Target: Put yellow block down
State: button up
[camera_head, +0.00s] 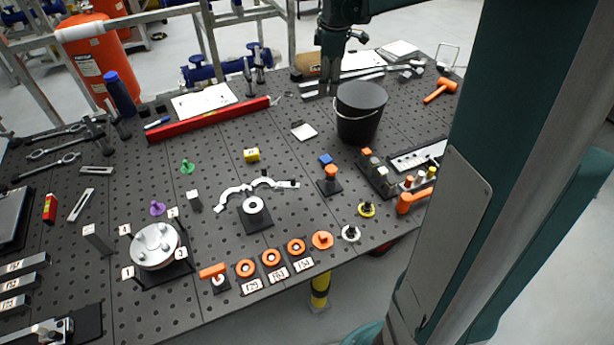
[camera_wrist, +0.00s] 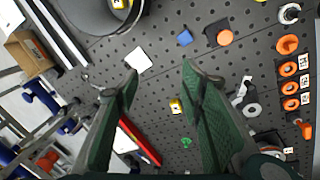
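The yellow block (camera_head: 252,155) lies on the dark perforated table, near its middle and behind the white curved wrench. It also shows in the wrist view (camera_wrist: 175,105), small and well below my gripper, partly beside the right finger. My gripper (camera_head: 328,88) is at the far side of the table in the head view, left of the black bucket. In the wrist view my gripper (camera_wrist: 160,76) has its two green fingers spread apart with nothing between them. The gripper does not touch the block.
The black bucket (camera_head: 360,111) stands right of my gripper. A red level (camera_head: 210,119) lies behind the block. A green knob-shaped piece (camera_head: 187,167) is to its left, and a blue block (camera_head: 326,159) is to its right. Bare table surrounds the block.

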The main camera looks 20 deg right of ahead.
jog(key=s+a+r+m+t, duration=0.1)
jog(key=s+a+r+m, duration=0.25)
jog(key=s+a, duration=0.45)
jog(key=s+a+f+m+t, duration=0.2)
jog(key=s+a+m, duration=0.2)
jog(key=s+a, duration=0.3)
jog(key=s+a+f+m+t, duration=0.2)
jog(key=s+a, duration=0.6)
jog(key=s, duration=1)
jog(key=shift+f+m+y, duration=0.4)
jog(key=shift+f+m, duration=0.1)
jog(key=shift+m, duration=0.75)
jog(key=shift+a, duration=0.1)
